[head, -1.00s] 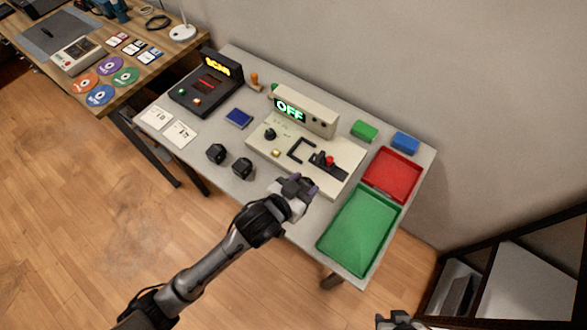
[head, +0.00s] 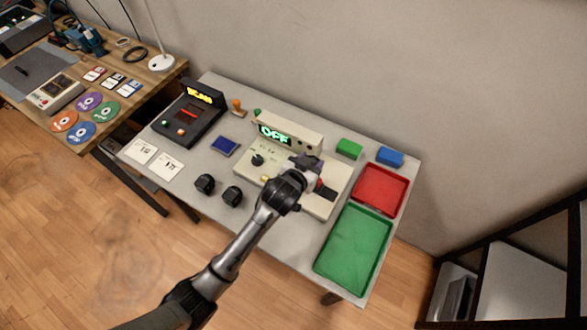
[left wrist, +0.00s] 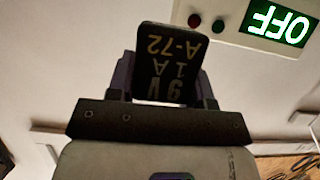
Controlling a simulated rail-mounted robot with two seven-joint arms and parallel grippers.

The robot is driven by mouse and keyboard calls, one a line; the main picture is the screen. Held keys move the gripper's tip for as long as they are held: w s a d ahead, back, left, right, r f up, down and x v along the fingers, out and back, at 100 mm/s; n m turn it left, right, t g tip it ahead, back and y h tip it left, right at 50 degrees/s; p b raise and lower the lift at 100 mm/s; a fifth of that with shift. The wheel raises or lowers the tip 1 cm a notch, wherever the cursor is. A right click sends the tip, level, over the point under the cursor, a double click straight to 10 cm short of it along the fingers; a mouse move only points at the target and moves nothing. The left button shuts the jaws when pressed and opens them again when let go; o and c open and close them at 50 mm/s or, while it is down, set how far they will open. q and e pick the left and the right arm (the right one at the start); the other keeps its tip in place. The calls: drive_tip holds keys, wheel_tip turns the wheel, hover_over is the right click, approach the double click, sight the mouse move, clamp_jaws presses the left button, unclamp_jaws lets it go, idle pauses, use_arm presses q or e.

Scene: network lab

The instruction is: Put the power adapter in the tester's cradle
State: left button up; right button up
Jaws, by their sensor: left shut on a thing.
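My left gripper (head: 308,163) is over the middle of the tester (head: 253,172), a cream unit whose green display (head: 274,135) reads OFF. In the left wrist view the gripper (left wrist: 165,82) is shut on a black power adapter (left wrist: 170,62) with "9V 1A A-72" printed on it, upside down in that view. The adapter is between the fingers, with the tester's display (left wrist: 277,20) beyond it. My gripper and arm hide the tester's cradle in the head view, so I cannot tell whether the adapter touches it. My right gripper is not in view.
Two other black adapters (head: 204,184) (head: 232,195) stand at the table's front. A red tray (head: 402,188) and a green tray (head: 384,270) are to the right. A red-tipped lever (head: 325,189) is just right of my gripper. Green (head: 348,149) and blue blocks (head: 390,157) lie behind.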

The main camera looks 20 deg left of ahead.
use_arm(q)
drive_tip(key=a+f, duration=0.1)
drive_tip(key=a, duration=0.1)
drive_tip(key=a+f, duration=0.1)
drive_tip(key=a, duration=0.1)
drive_tip(key=w+a+f, duration=0.1)
drive_tip(key=a, duration=0.1)
drive_tip(key=shift+a+f+b, duration=0.1)
drive_tip(key=shift+f+b, duration=0.9)
drive_tip(key=shift+f, duration=1.4)
drive_tip(key=shift+f, duration=0.15)
drive_tip(key=o, duration=1.1)
drive_tip(key=shift+s+r, duration=0.2)
drive_tip(key=shift+r, duration=0.05)
drive_tip(key=p+v, duration=0.2)
drive_tip(key=v, duration=0.9)
drive_tip(key=shift+s+p, duration=0.2)
drive_tip(key=shift+p, duration=0.2)
